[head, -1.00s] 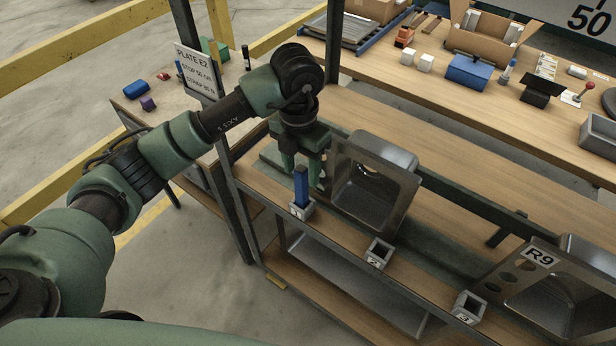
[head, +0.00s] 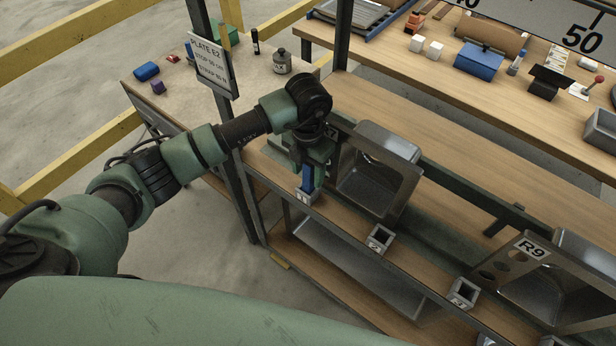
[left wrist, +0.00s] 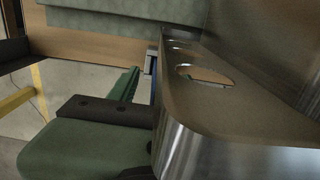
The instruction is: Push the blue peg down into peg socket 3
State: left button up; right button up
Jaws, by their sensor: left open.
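The blue peg (head: 307,180) stands upright in peg socket 1 (head: 305,197), a small grey square block on the shelf's front rail. My left gripper (head: 309,178) is open, its green fingers down at the peg and covering its upper part. I cannot tell whether they touch it. In the left wrist view a green finger (left wrist: 125,88) shows beside a thin blue sliver of the peg (left wrist: 153,92), with the rest hidden behind the sink. Peg socket 3 (head: 463,293) is empty, farther right along the rail. My right gripper is not in view.
Peg socket 2 (head: 380,238) is empty between the other two. A steel sink (head: 403,148) stands right beside my gripper, and fills much of the left wrist view. A second sink marked R9 (head: 590,262) stands behind socket 3. A dark post (head: 236,170) rises left of the gripper.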

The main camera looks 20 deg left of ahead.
pick_arm(q)
grip_shut()
